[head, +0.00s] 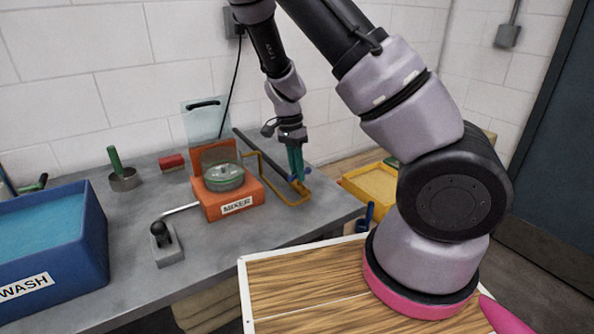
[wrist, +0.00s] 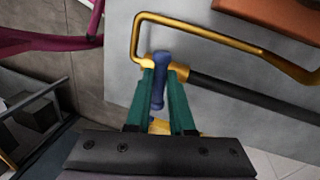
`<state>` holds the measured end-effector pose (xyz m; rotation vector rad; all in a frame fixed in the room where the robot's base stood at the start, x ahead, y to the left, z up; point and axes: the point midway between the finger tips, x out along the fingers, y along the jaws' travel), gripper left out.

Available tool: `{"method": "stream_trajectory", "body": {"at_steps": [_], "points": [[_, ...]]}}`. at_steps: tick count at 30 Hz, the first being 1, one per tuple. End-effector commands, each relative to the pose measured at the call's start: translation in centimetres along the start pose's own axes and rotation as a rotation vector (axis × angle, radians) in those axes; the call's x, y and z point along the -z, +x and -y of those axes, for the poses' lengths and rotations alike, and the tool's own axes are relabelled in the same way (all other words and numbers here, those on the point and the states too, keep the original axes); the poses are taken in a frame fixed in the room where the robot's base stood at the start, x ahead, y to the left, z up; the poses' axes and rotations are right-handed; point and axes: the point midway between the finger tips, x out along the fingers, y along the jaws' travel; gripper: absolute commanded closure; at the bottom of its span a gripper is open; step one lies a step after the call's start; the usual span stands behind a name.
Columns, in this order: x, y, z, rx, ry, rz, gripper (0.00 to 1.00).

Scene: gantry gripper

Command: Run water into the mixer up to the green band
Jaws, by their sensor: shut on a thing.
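The mixer (head: 228,196) is an orange box on the grey bench with a clear round bowl (head: 223,177) on top. A green line shows around the bowl's rim; the water level inside is too small to tell. A bent brass pipe (head: 272,188) runs beside the mixer, and it also shows in the wrist view (wrist: 137,38). A blue handle (wrist: 161,66) sits at the pipe's end. My gripper (head: 298,178) has teal fingers pointing down. In the wrist view, its fingers (wrist: 164,76) are shut on the blue handle, one on each side.
A blue WASH tub (head: 95,235) stands at the left. A lever on a grey block (head: 167,245) is in front of the mixer. A red block (head: 172,162) and a green-handled pot (head: 123,180) stand behind. A yellow bin (head: 372,185) is beyond the bench's right edge.

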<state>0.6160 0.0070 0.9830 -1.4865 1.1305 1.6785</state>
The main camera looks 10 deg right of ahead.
Motion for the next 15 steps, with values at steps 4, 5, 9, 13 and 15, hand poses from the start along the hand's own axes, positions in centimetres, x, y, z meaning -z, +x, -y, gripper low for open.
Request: {"method": "stream_trajectory", "body": {"at_steps": [4, 5, 9, 13, 15], "points": [[-0.06, -0.06, -0.06, 0.002, -0.104, -0.018, 1.0], [-0.09, -0.05, -0.05, 0.002, -0.126, -0.023, 1.0], [-0.06, -0.03, -0.12, 0.002, -0.218, -0.042, 1.0], [-0.1, -0.03, -0.15, 0.002, -0.29, -0.057, 1.0], [-0.08, -0.02, -0.17, 0.002, -0.319, -0.063, 1.0]]}}
